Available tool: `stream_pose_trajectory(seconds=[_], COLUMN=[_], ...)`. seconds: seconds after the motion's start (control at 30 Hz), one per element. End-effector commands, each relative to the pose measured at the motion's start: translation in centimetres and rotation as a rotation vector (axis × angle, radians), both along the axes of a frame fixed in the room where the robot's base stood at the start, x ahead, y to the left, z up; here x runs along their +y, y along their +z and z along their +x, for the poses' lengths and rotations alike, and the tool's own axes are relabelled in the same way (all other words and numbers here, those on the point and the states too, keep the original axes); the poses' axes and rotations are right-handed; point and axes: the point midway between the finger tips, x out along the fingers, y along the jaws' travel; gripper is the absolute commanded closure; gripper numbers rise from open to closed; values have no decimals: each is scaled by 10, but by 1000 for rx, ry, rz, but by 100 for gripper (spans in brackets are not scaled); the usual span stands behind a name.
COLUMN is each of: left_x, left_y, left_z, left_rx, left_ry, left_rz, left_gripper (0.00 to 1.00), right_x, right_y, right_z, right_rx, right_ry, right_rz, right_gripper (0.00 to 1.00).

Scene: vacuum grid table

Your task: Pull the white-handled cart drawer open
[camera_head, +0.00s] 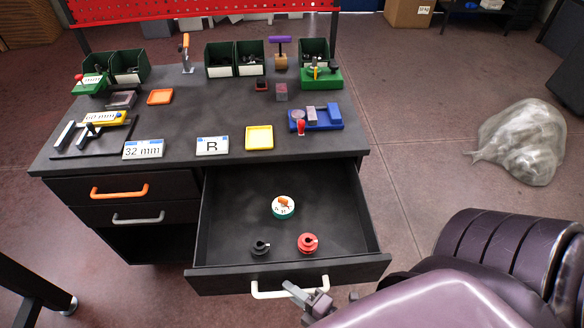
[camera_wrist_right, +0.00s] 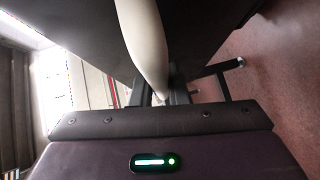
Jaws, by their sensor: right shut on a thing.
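The cart drawer (camera_head: 340,205) stands pulled out from the table's right half, with its dark interior in full view in the head view. Its white handle (camera_head: 262,292) runs along the front panel, and it also shows large in the right wrist view (camera_wrist_right: 145,40). My right gripper (camera_head: 304,290) is shut on the right part of the white handle. In the right wrist view its fingers (camera_wrist_right: 160,92) sit on both sides of the handle. My left gripper is not in view.
Inside the drawer lie a green-and-white round piece (camera_head: 283,207), a black knob (camera_head: 260,247) and a red knob (camera_head: 308,243). Two closed drawers with orange (camera_head: 120,192) and grey (camera_head: 138,219) handles are at left. The tabletop (camera_head: 190,108) holds bins and fixtures. A clear bag (camera_head: 522,142) lies on the floor.

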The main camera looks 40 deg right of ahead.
Motion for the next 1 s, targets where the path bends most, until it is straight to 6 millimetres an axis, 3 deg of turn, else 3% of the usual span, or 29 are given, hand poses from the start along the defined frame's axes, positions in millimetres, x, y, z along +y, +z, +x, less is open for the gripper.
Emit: stream_pose_trajectory(seconds=[0.4,0.43,0.5,0.77,1.0], left_x=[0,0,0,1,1], left_y=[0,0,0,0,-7], left_z=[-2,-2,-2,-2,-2], left_rx=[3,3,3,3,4], left_ry=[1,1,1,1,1], left_rz=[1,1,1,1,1], left_gripper=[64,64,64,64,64], right_x=[1,1,1,1,-7], right_y=[-1,-1,-1,-1,2], right_z=[-3,-3,-3,-3,-34], right_rx=[3,3,2,2,6], right_ry=[0,0,0,0,1], right_rz=[0,0,0,0,-1], right_gripper=[100,82,77,77,77])
